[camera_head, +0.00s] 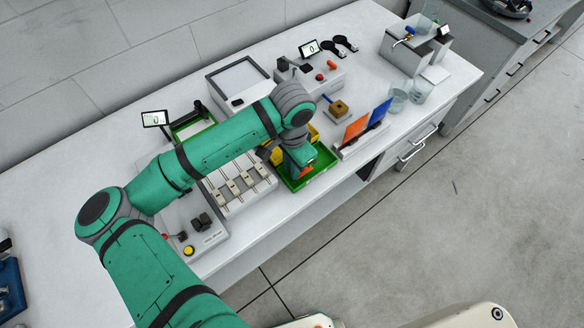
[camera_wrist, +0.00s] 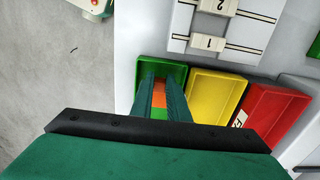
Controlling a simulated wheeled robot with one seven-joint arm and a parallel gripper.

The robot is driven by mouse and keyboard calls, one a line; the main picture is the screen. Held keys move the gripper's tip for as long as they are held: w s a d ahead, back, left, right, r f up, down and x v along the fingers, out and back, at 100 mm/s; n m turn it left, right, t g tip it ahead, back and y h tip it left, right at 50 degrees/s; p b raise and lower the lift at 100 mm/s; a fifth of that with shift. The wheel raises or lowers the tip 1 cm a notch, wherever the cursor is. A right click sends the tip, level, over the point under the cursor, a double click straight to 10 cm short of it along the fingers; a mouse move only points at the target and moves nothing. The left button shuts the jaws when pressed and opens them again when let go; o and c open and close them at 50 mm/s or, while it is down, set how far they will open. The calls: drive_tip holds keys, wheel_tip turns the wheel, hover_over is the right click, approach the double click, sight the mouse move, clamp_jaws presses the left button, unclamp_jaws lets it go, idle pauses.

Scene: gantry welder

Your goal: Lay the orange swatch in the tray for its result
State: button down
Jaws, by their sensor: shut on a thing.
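My gripper (camera_wrist: 160,100) is shut on an orange swatch (camera_wrist: 158,96), which shows as a narrow orange strip between the fingers in the wrist view. The fingers reach over the green tray (camera_wrist: 177,73). In the head view my gripper (camera_head: 303,172) is low at the green tray (camera_head: 322,174), with a bit of orange showing beside it. I cannot tell whether the swatch touches the tray floor. A yellow tray (camera_wrist: 214,97) and a red tray (camera_wrist: 278,112) stand beside the green one in the wrist view. The arm partly hides the trays in the head view.
An orange panel (camera_head: 356,128) and a blue panel (camera_head: 380,112) stand in a holder right of the green tray. A slider box (camera_head: 238,186) lies left of it. The green tray is close to the front edge.

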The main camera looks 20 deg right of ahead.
drive_tip(key=shift+w+f, duration=0.1)
drive_tip(key=shift+f, duration=0.25)
drive_tip(key=shift+f, duration=0.45)
drive_tip(key=shift+a+f, duration=0.1)
drive_tip(key=shift+f, duration=0.05)
drive_tip(key=c, duration=2)
unclamp_jaws()
drive_tip(key=shift+o, duration=1.4)
drive_tip(key=shift+d, duration=0.25)
wheel_tip(320, 180, up, 13)
drive_tip(key=shift+a, duration=0.25)
